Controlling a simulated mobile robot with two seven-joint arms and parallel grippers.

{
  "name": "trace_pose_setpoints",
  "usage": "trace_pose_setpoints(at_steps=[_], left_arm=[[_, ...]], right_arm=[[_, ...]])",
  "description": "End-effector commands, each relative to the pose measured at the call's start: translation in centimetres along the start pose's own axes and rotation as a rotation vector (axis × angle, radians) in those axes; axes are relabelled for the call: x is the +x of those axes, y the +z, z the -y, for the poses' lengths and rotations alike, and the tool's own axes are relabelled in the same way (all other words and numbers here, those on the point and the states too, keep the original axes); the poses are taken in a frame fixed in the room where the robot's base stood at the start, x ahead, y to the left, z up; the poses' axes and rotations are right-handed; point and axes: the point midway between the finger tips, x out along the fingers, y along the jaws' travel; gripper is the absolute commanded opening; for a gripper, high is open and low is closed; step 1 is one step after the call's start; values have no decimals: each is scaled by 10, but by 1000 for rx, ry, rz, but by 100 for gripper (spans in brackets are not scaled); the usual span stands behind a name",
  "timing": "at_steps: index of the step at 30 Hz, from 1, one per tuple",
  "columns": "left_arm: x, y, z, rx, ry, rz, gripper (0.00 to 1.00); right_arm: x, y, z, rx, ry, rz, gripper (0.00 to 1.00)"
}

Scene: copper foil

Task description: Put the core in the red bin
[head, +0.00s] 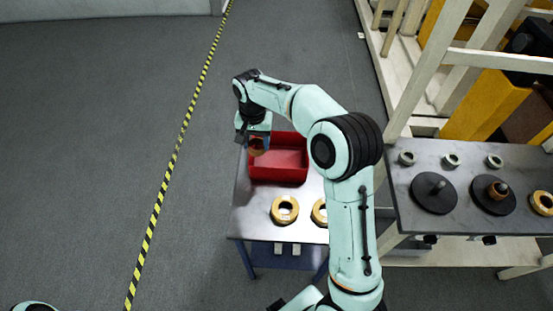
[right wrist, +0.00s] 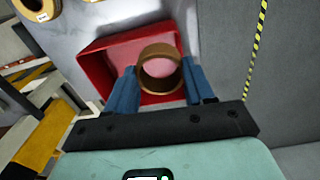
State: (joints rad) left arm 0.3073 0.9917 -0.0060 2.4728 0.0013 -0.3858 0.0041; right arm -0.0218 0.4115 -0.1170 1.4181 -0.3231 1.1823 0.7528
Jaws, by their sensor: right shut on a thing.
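The red bin (head: 282,162) stands on the small grey table at the centre of the head view, and it also shows in the right wrist view (right wrist: 97,70). My right gripper (head: 256,148) is over the bin's left side. In the right wrist view the right gripper (right wrist: 162,85) is shut on the core (right wrist: 160,51), a brown hollow ring, with a blue finger on each side. The core shows in front of the bin's inside there; its exact height above the floor of the bin cannot be told. In the head view the core (head: 257,152) is partly hidden by the gripper.
Two copper foil rolls (head: 284,210) lie on the small table (head: 252,222) in front of the bin. A dark bench (head: 403,185) at the right holds round black stands (head: 434,204) and small rings (head: 451,160). A yellow-black floor stripe (head: 172,160) runs at the left over open floor.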

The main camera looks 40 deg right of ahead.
Motion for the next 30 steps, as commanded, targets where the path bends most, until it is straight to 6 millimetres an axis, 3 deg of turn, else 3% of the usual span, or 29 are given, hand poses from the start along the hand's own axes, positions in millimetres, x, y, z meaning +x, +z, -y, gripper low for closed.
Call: trace_pose_setpoints(at_steps=[1,3,8,11,21,25,30], left_arm=[[-7,-4,-4,2,2,-5,66],[-10,-6,-6,4,3,-8,66],[-11,-7,-6,4,4,-9,66],[-6,-3,-3,2,2,-4,66],[7,4,4,-2,-2,6,66],[8,5,4,-2,-2,7,66],[8,5,4,-2,-2,7,66]], right_arm=[[-18,-14,-10,98,-5,-5,25],[-31,-26,-20,211,-8,-2,25],[-38,-36,-34,338,-8,4,25],[-19,-35,-35,348,-4,9,25],[73,-35,-34,345,-4,9,25],[98,-35,-33,343,-7,7,25],[113,-36,-33,342,-8,5,25]])
